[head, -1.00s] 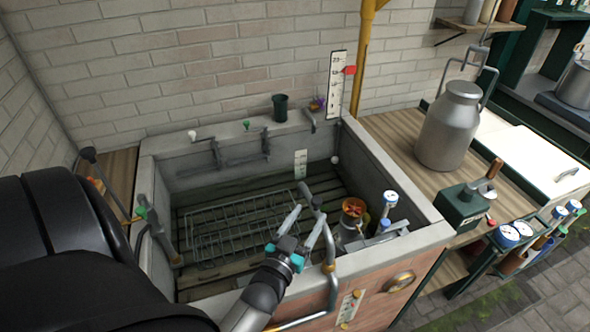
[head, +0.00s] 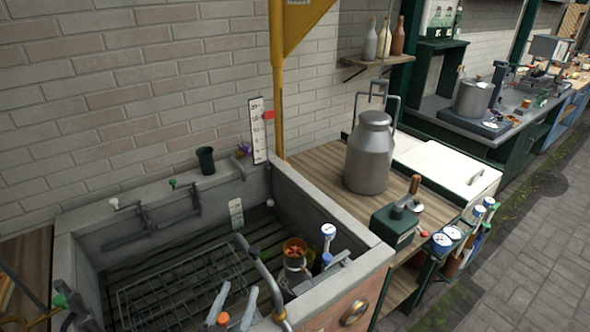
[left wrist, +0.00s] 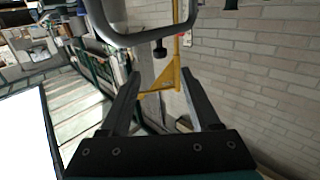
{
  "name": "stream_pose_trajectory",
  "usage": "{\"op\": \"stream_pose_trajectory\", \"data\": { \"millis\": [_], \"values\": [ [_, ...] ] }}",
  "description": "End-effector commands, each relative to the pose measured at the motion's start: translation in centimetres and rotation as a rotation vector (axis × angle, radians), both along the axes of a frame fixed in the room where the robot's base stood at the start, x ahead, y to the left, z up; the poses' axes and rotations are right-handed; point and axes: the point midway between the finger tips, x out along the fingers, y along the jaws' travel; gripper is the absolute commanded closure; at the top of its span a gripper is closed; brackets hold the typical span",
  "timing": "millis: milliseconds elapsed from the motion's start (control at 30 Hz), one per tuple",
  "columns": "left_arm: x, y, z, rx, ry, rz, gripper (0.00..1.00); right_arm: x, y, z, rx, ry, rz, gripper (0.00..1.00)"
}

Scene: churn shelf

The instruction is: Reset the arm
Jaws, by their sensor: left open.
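My left gripper (head: 234,306) shows at the bottom of the head view, its two grey fingers apart and nothing between them. It is over the front part of the stone trough (head: 313,205), close to the bent grey pipe (head: 262,270) at the front rim. In the left wrist view the two dark fingers (left wrist: 160,92) are spread, with a yellow post and bracket (left wrist: 172,85) visible beyond them. My right gripper is not in view.
A wire rack (head: 180,285) lies in the trough, and a small jar with red contents (head: 295,262) stands at its right end. A metal milk can (head: 369,155) stands on the wooden counter (head: 318,160). Paving (head: 520,250) at the right is clear.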

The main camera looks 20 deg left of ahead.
Motion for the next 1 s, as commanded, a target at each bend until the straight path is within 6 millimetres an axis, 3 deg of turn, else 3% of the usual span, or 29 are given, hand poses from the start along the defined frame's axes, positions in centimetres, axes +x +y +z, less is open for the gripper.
{"op": "stream_pose_trajectory", "data": {
  "millis": [267, 567, 767, 1000],
  "values": [
    [0.6, -0.4, -0.2, -0.01, 0.047, -0.018, 0.37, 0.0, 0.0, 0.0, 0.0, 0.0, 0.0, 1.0],
    [1.9, -3.7, -1.6, -0.056, 0.353, -0.12, 0.37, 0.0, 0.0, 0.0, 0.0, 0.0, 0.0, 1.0],
    [0.6, -6.4, -2.2, -0.071, 0.589, -0.191, 0.37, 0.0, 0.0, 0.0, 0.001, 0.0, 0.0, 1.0],
    [-3.2, -9.2, -2.2, -0.069, 0.877, -0.269, 0.37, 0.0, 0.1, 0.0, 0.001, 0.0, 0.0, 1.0]
  ]
}}
